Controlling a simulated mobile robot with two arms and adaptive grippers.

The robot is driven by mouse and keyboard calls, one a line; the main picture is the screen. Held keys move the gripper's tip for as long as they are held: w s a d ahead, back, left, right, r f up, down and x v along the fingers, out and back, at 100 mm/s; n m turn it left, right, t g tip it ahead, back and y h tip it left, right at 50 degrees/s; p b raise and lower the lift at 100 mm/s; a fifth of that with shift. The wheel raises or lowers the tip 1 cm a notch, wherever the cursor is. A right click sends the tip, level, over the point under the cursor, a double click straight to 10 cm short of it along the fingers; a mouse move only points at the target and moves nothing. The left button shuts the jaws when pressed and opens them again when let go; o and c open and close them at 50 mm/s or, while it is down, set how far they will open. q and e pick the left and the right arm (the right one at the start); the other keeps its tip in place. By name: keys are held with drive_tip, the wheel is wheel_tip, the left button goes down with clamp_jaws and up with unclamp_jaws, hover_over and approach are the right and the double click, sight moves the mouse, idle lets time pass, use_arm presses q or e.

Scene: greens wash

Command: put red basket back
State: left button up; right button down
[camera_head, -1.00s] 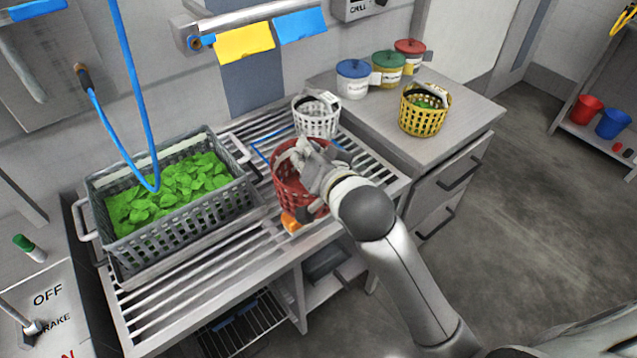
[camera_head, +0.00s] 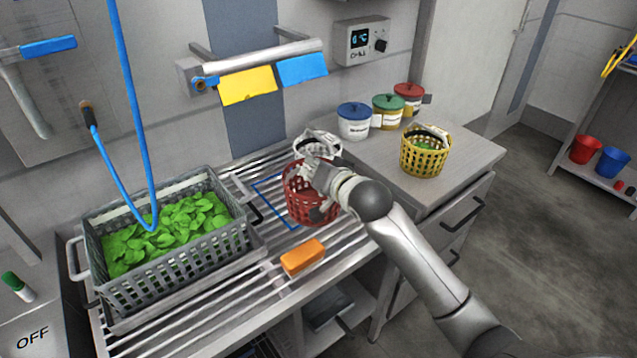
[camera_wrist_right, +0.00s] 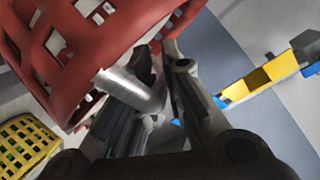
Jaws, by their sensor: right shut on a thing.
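The red basket (camera_head: 300,207) is held above the slatted metal rack (camera_head: 235,291), near a blue outlined square (camera_head: 268,190) on the slats. My right gripper (camera_head: 323,178) is shut on the basket's handle at its upper right side. In the right wrist view the fingers (camera_wrist_right: 150,95) close around a pale grey handle bar (camera_wrist_right: 128,88), with the red basket wall (camera_wrist_right: 95,50) beside them. The basket looks slightly tilted. It partly hides the white basket (camera_head: 318,146) behind it. My left gripper is not in view.
A grey crate of leaves (camera_head: 165,281) stands left on the rack. An orange block (camera_head: 302,257) lies in front of the red basket. A yellow basket (camera_head: 424,158) and several lidded tubs, such as the blue-lidded one (camera_head: 353,124), stand on the counter at right.

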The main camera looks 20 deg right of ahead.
sight(308, 167)
drive_tip(key=f, duration=0.1)
drive_tip(key=w+d+f, duration=0.1)
drive_tip(key=w+f, duration=0.1)
drive_tip(key=shift+d, duration=0.3)
drive_tip(key=shift+d+f+p, duration=0.1)
drive_tip(key=shift+f+p, duration=0.2)
drive_tip(key=shift+f, duration=1.3)
drive_tip(key=c, duration=1.5)
unclamp_jaws()
drive_tip(key=shift+f, duration=0.15)
drive_tip(key=shift+c, duration=0.2)
drive_tip(key=v, duration=1.2)
